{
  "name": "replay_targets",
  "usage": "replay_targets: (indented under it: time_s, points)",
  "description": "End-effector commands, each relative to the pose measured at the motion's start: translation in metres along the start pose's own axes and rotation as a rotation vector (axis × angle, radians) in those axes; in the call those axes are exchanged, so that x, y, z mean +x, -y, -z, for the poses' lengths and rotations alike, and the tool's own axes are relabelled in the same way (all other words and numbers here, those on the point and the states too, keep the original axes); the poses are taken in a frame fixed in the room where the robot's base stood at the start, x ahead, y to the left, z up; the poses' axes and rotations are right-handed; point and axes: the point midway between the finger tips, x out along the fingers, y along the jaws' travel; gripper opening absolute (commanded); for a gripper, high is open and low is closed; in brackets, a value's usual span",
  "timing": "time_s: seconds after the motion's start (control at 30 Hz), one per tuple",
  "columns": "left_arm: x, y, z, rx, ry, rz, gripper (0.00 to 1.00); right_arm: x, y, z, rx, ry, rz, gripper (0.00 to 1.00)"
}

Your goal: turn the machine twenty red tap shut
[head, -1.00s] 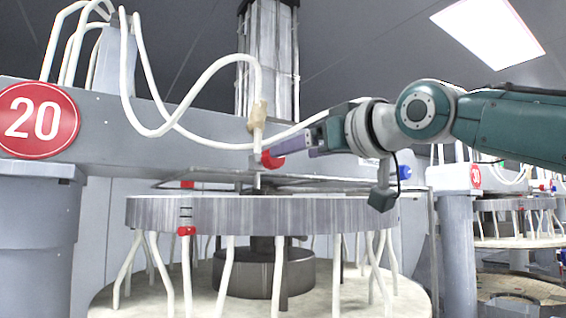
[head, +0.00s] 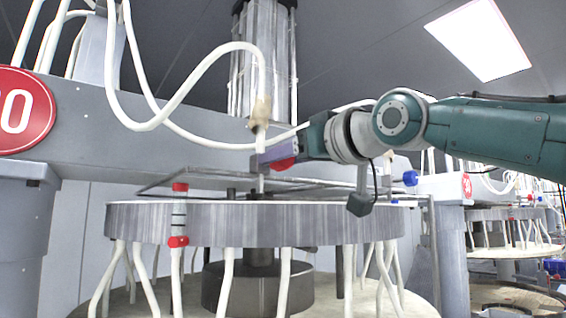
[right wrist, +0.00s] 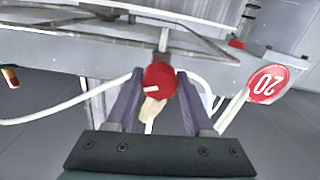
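The red tap (head: 285,164) of machine twenty sits on the white hose line below a tan fitting (head: 260,112), above the round grey platen. The right wrist view shows the tap's red handle (right wrist: 159,78) from close up. My right gripper (head: 264,158) is at the tap, its purple fingers reaching past the handle in the head view. In the right wrist view the open fingers (right wrist: 160,76) stand on both sides of the handle, with narrow gaps. The near finger partly hides the tap in the head view. My left gripper is out of view.
The round red 20 sign (head: 22,110) is on the machine's grey beam (head: 100,130) at left. A thin metal frame (head: 160,186) runs above the platen (head: 140,222). White hoses loop above the tap. Another red-and-white tap (head: 179,215) stands at the platen's front edge.

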Motion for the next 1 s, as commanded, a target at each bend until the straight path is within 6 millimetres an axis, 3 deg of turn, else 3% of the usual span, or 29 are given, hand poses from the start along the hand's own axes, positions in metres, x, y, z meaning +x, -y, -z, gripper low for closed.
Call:
replay_targets:
  time_s: [0.07, 0.43, 0.77, 1.0]
  points:
    - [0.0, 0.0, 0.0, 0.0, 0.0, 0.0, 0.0, 0.0, 0.0, 0.0, 0.0, 0.0, 0.0, 0.42]
    - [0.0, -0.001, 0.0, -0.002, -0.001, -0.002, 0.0, 0.0, 0.0, 0.0, 0.0, 0.0, 0.001, 0.01]
    - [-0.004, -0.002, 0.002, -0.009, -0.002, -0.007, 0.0, 0.0, 0.0, 0.0, -0.03, 0.001, 0.001, 0.0]
    - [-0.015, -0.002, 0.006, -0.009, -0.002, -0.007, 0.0, 0.0, 0.0, 0.002, -0.153, 0.002, 0.0, 0.0]
